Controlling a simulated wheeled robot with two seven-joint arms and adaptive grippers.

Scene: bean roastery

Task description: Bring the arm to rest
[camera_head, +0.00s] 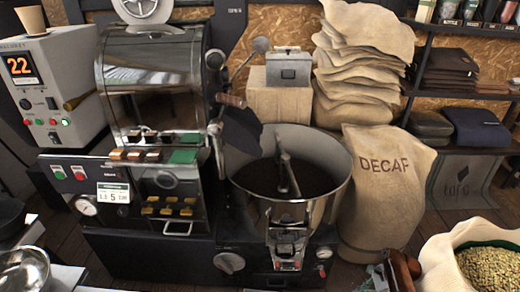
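Neither of my grippers can be made out in the head view, and no arm of mine reaches into the picture. The task names no object. The black and steel roaster (155,80) stands in the left half, with a round cooling tray (334,189) to its right. Dark beans (262,178) lie in the tray under a stirring arm (287,175).
A DECAF sack (385,200) stands right of the tray, with stacked sacks (360,60) behind. An open sack of pale beans (450,265) is at bottom right, beside a partly cut-off brown and dark object (402,268). A metal bowl (25,270) sits bottom left.

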